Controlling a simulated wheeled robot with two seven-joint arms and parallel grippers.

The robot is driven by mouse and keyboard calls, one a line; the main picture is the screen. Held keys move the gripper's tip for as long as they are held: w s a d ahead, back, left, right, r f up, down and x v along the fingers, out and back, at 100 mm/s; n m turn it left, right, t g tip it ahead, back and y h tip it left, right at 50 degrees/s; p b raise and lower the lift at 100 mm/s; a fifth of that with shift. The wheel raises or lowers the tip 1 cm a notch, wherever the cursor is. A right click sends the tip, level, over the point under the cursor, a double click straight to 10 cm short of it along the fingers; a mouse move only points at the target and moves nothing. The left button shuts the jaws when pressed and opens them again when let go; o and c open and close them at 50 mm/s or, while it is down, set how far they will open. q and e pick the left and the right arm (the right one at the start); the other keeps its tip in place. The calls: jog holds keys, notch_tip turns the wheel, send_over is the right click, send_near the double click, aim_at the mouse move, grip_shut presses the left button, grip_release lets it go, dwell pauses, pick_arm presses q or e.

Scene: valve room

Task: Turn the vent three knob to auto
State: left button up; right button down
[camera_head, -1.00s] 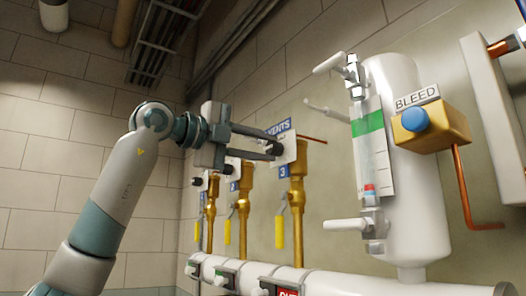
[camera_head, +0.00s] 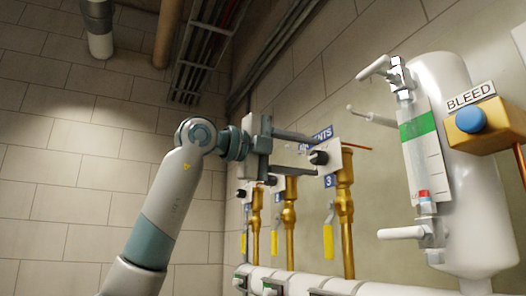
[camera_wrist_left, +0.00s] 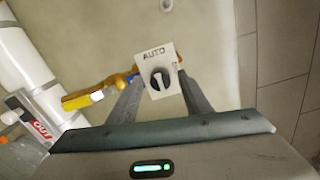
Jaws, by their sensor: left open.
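The vent three knob (camera_head: 319,158) is a small black knob on a white plate above the brass valve with a blue "3" tag (camera_head: 329,181). In the left wrist view the knob (camera_wrist_left: 160,79) shows a pale bar across its face. "AUTO" is printed above it on the plate (camera_wrist_left: 152,64); a smaller mark at its right is illegible. My left gripper (camera_head: 314,155) is open, its fingers pointing at the plate, one above and one below the knob. In the wrist view the fingertips (camera_wrist_left: 160,86) lie either side of the knob; contact cannot be told. My right gripper is not in view.
Two more brass vent valves (camera_head: 290,214) stand behind the third. Yellow lever handles (camera_head: 328,242) hang beside the valves. A white pipe (camera_head: 340,285) runs below. A white tank (camera_head: 460,160) and a yellow bleed box (camera_head: 487,124) stand at right.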

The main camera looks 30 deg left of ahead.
pick_arm(q)
jog(key=b+v, duration=0.4)
jog(key=v, duration=1.3)
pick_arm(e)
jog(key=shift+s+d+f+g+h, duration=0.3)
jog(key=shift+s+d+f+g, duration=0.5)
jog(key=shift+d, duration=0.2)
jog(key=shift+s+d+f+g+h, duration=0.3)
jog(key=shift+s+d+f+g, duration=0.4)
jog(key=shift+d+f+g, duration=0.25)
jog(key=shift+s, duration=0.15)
